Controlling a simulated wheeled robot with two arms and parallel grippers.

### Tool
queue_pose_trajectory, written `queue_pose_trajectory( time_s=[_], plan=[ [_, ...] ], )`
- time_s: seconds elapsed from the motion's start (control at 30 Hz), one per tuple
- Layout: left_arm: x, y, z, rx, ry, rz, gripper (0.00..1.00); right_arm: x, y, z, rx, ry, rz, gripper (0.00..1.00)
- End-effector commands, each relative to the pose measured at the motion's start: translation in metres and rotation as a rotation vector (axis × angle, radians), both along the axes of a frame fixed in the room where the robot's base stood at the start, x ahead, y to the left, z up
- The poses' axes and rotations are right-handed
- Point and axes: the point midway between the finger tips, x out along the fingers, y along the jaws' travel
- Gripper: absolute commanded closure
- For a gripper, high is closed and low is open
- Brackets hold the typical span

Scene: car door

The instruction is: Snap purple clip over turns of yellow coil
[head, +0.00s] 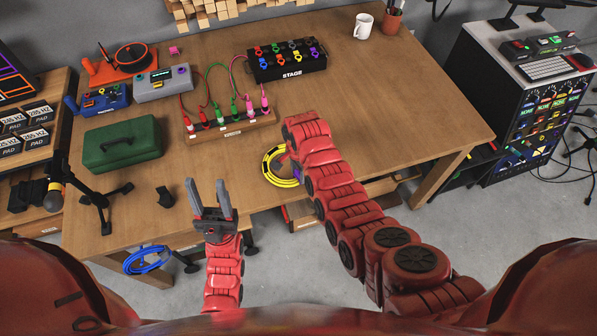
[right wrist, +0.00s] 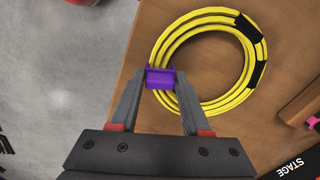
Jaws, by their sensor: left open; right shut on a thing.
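The yellow coil (head: 272,178) lies on the wooden table near its front edge, partly hidden by my right arm in the head view. In the right wrist view the coil (right wrist: 172,34) shows several turns with black bands on its right side. The purple clip (right wrist: 160,76) is between the fingertips of my right gripper (right wrist: 161,86), which is shut on it. The clip overlaps the coil's left-lower turns; whether it is snapped around them I cannot tell. A bit of purple shows beside the coil in the head view. My left gripper (head: 211,196) is open and empty, at the table's front.
A green case (head: 122,144), a black bracket (head: 165,196) and a black stand (head: 100,205) are left of my left gripper. A wooden strip with coloured plugs (head: 230,126) and a black stage box (head: 286,62) sit behind the coil. The table's right part is clear.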

Motion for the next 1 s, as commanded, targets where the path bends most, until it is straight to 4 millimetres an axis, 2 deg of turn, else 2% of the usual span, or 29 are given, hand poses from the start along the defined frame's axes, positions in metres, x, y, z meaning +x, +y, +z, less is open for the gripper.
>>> queue_pose_trajectory(
  time_s=[0.37, 0.4, 0.57, 1.0],
  plan=[
    [0.0000, 0.0000, -0.0081, 0.000, 0.000, 0.000, 0.50, 0.0001, 0.0000, -0.0086, 0.000, 0.000, 0.000, 1.00],
    [0.0000, 0.0000, -0.0068, 0.000, 0.000, 0.000, 0.50, 0.0001, 0.0000, -0.0073, 0.000, 0.000, 0.000, 0.46],
    [0.0000, 0.0000, -0.0067, 0.000, 0.000, 0.000, 0.50, 0.0001, -0.0001, -0.0072, 0.000, 0.000, 0.000, 0.18],
    [0.0000, 0.0000, -0.0100, 0.000, 0.000, 0.000, 0.50, 0.0019, 0.0008, -0.0011, 0.001, -0.005, 0.000, 0.18]
  ],
)
